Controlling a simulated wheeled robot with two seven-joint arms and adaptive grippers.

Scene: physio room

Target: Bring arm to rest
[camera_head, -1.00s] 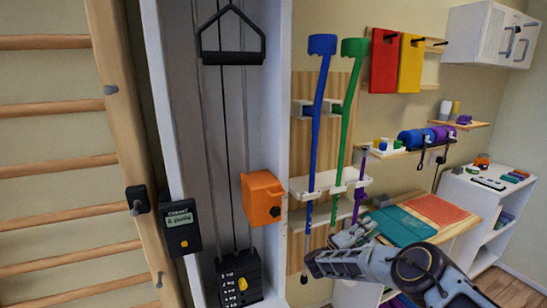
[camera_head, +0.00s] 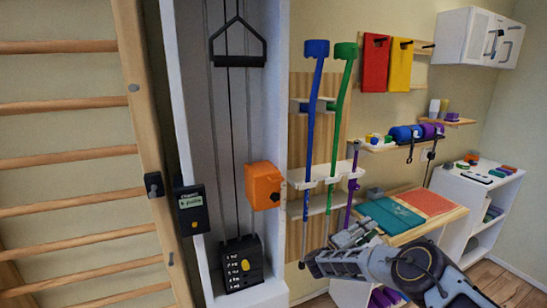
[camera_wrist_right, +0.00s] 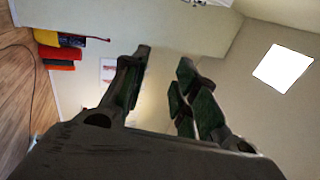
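My right gripper (camera_head: 328,250) is at the lower middle of the head view, with its arm coming in from the lower right. In the right wrist view its two dark fingers (camera_wrist_right: 164,60) stand apart, with bare wall between them and nothing held. In the head view it appears in front of the lower part of the crutch rack, at the left of the desk. I cannot tell whether it touches anything. My left gripper and arm are not in view.
A blue crutch (camera_head: 312,120) and a green crutch (camera_head: 337,120) hang in the white rack. The weight machine (camera_head: 280,100) and wooden wall bars (camera_head: 60,155) stand left. A desk (camera_head: 452,218) and white shelf unit (camera_head: 509,185) stand right. Floor (camera_head: 500,285) shows at lower right.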

